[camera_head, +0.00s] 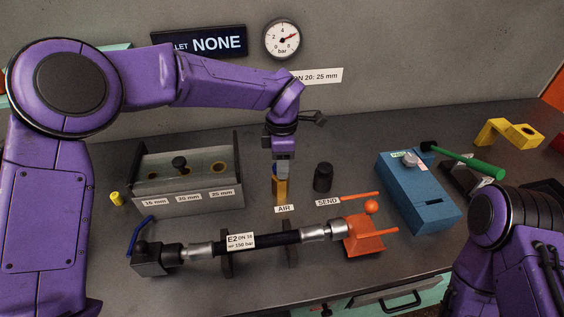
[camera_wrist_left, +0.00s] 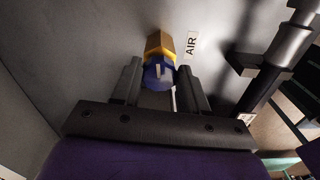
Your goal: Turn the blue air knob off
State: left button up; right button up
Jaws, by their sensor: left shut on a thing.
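The blue air knob (camera_wrist_left: 154,84) sits on a brass-yellow block (camera_wrist_left: 160,44) beside the AIR label (camera_wrist_left: 191,43). A pale pointer mark shows on the knob's face. In the head view the yellow block (camera_head: 280,188) stands upright on the bench behind the AIR label (camera_head: 284,209), and only a little of the blue knob (camera_head: 282,171) shows under my gripper. My left gripper (camera_wrist_left: 160,84) has a dark finger on each side of the knob and is shut on it. In the head view my left gripper (camera_head: 282,165) points down from above. My right gripper is out of the picture.
A black knob (camera_head: 323,177) stands close right of the air knob, by the SEND label. A hose (camera_head: 274,238) lies across the front between a dark block and an orange fitting (camera_head: 364,238). A three-slot box (camera_head: 188,181) stands left. A gauge (camera_head: 283,39) hangs behind.

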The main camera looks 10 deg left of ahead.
pick_arm(q)
jog(key=n, duration=0.4)
jog(key=shift+w+a+b, duration=0.1)
jog(key=shift+w+b, duration=0.05)
jog(key=shift+b, duration=0.2)
jog(key=n+b, duration=0.1)
jog(key=n, duration=0.3)
jog(key=n+b, duration=0.1)
jog(key=n, duration=0.3)
jog(key=shift+a+n+b, duration=0.1)
jog(key=shift+n+b, duration=1.05)
jog(key=shift+n, duration=0.95)
jog(key=o, duration=1.1)
jog(key=shift+c, duration=0.2)
